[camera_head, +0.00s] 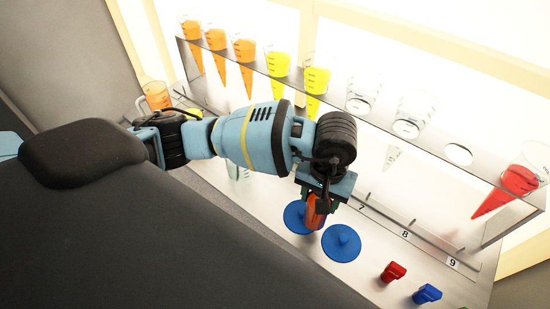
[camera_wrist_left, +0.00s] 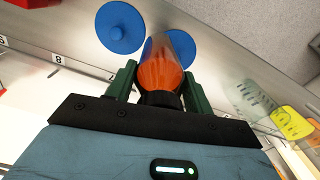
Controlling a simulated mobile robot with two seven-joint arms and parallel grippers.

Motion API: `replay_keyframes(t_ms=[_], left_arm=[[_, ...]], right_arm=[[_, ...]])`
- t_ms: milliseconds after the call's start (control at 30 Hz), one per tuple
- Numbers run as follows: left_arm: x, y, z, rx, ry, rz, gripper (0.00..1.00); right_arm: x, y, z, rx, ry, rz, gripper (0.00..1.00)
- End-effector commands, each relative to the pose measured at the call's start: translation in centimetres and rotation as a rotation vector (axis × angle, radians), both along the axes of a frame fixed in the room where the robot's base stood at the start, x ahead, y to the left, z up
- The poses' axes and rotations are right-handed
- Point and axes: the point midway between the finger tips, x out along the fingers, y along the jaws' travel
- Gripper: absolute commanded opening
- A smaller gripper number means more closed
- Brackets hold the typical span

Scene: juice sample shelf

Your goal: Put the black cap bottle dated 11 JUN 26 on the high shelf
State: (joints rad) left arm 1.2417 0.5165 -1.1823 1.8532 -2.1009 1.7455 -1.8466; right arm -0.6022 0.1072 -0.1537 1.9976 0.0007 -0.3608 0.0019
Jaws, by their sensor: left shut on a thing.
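My left gripper (camera_head: 317,200) is shut on a bottle with orange contents (camera_head: 313,215), low over the counter by the blue discs. In the left wrist view the bottle (camera_wrist_left: 160,72) sits between the two green fingers of the gripper (camera_wrist_left: 158,82), its black cap (camera_wrist_left: 160,99) toward the palm. No date on it is readable. The high shelf (camera_head: 482,172) is a long metal ledge with a row of round holes. It carries orange, yellow, clear and red cone-shaped cups, and one hole near its right end is empty. My right gripper is not in view.
Two blue discs (camera_head: 341,243) lie on the counter beside the bottle. A red piece (camera_head: 393,272) and a blue piece (camera_head: 427,294) lie at the lower right. A low rail with numbers 7, 8 and 9 (camera_head: 452,262) runs under the shelf. An orange container (camera_head: 157,96) stands at the left.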

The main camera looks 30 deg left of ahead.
Motion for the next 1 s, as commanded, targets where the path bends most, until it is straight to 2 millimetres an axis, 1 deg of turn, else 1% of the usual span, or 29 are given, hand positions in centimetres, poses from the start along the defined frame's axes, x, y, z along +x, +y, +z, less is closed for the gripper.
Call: replay_keyframes(t_ms=[33,100,400,500,600,700,900,1000], left_arm=[[0.5,1.3,0.3,0.003,-0.005,0.007,0.21],[1.1,2.8,0.1,0.002,-0.005,0.009,0.21],[3.6,9.2,-0.5,0.002,-0.005,0.007,0.21],[4.3,10.9,-0.7,0.001,-0.006,0.005,0.21],[4.8,12.1,-0.9,-0.001,-0.004,0.003,0.21],[5.0,12.7,-1.1,-0.001,-0.003,0.001,0.21],[5.0,12.8,-1.3,-0.002,-0.002,-0.001,0.21],[5.0,12.8,-2.0,-0.002,-0.002,0.000,0.21]], right_arm=[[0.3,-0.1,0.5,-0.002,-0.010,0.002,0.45],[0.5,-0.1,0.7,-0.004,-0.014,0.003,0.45],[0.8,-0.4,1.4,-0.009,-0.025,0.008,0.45],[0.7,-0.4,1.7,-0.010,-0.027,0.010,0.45],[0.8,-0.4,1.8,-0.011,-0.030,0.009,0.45],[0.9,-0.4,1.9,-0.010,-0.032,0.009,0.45],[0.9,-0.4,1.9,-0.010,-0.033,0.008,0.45],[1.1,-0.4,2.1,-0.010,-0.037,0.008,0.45]])
